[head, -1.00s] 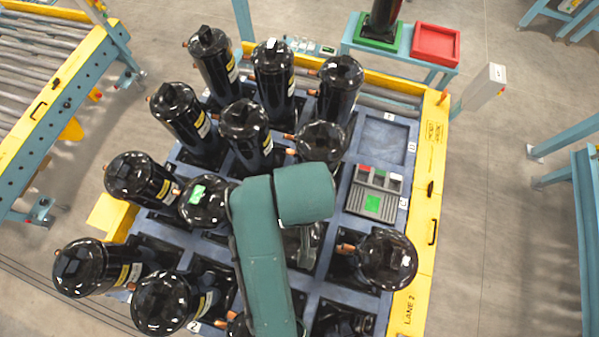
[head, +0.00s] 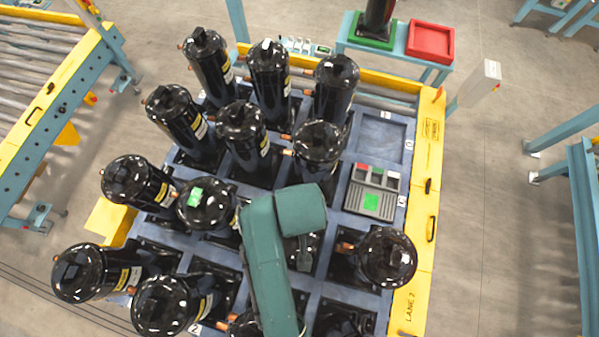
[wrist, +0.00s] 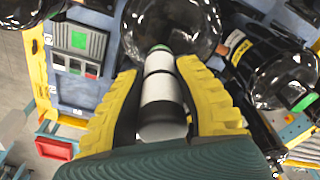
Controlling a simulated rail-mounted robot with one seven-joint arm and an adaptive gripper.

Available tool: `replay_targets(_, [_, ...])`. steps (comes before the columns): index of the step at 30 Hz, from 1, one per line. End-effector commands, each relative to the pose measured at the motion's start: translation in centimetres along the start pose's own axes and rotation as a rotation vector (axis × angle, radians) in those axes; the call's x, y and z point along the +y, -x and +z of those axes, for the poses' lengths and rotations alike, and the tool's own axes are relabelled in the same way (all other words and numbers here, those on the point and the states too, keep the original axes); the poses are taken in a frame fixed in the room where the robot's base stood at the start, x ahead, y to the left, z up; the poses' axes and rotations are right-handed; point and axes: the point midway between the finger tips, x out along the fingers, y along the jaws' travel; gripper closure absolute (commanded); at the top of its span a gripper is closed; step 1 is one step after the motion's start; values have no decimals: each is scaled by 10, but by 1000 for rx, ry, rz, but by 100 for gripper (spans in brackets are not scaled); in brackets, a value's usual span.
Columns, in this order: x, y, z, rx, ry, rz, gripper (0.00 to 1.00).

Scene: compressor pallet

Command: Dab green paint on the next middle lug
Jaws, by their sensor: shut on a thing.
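My gripper (wrist: 160,78) is shut on a white paint marker (wrist: 160,88) with black bands and a green tip (wrist: 160,48). In the wrist view the tip lies in front of a glossy black compressor dome (wrist: 172,18); I cannot tell whether they touch. A neighbouring compressor (wrist: 270,65) carries a green dab (wrist: 303,102) on its top. The head view also shows this green dab (head: 195,197), on the compressor (head: 205,213) left of my arm. My green arm hides most of the gripper and the middle of the pallet there.
Several black compressors stand around in the blue pallet (head: 405,178), close together, with one (head: 388,258) right of my arm. A grey tray with coloured pads (head: 371,192) sits on the pallet's right side. A red bin (head: 430,40) stands behind. Yellow rails edge the pallet.

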Motion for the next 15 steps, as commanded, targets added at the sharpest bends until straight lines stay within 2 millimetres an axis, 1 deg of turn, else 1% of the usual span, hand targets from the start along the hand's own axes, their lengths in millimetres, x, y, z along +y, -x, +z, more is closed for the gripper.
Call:
replay_targets(1, [0, -7, 0, -1, 1, 0, 100])
replay_targets(3, [-2, -15, -1, 0, 2, 0, 100])
replay_targets(15, [-27, -17, -21, 0, -14, 0, 100])
